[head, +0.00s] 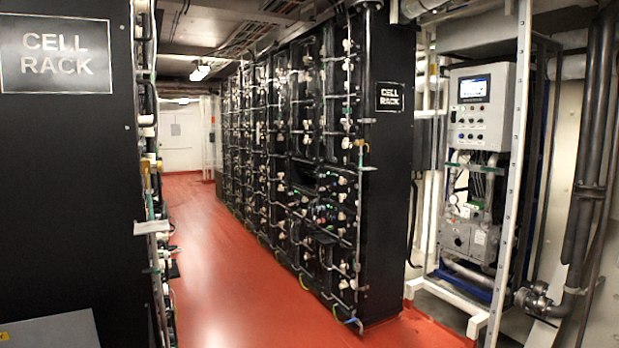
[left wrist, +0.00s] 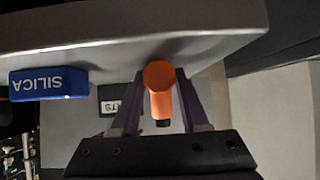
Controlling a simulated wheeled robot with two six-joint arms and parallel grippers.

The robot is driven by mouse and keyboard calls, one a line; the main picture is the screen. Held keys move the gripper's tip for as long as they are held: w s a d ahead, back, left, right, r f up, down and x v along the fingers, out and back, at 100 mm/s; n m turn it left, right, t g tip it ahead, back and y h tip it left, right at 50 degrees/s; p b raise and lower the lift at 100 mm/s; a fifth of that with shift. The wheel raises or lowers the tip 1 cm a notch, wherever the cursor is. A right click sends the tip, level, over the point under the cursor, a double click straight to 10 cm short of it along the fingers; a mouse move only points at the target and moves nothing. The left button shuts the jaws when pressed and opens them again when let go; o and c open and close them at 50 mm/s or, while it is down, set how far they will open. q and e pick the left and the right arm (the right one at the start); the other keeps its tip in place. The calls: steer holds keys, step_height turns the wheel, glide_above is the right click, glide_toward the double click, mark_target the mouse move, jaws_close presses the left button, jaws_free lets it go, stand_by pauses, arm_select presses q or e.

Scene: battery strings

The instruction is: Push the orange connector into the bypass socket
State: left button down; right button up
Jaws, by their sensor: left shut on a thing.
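The orange connector (left wrist: 160,92) is between the two fingers of my left gripper (left wrist: 160,90) in the left wrist view. It has a wide round top, a narrower orange body and a dark end towards the gripper base. The left gripper is shut on it. It lies across the edge of a grey metal surface (left wrist: 95,42), and I cannot tell whether it touches that surface. I cannot make out the bypass socket in either view. Neither gripper shows in the head view.
A blue block marked SILICA (left wrist: 48,83) is left of the gripper. A partly hidden label (left wrist: 112,106) shows behind the left finger. In the head view, black cell racks (head: 390,180) flank a clear red floor (head: 225,265). A control cabinet (head: 478,105) stands at right.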

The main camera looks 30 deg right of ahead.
arm_select(q)
steer(key=shift+r+p, duration=2.45)
steer(key=shift+r, duration=0.1)
step_height(320, 180, up, 2)
steer(key=shift+p, duration=1.05)
steer(key=shift+f, duration=0.1)
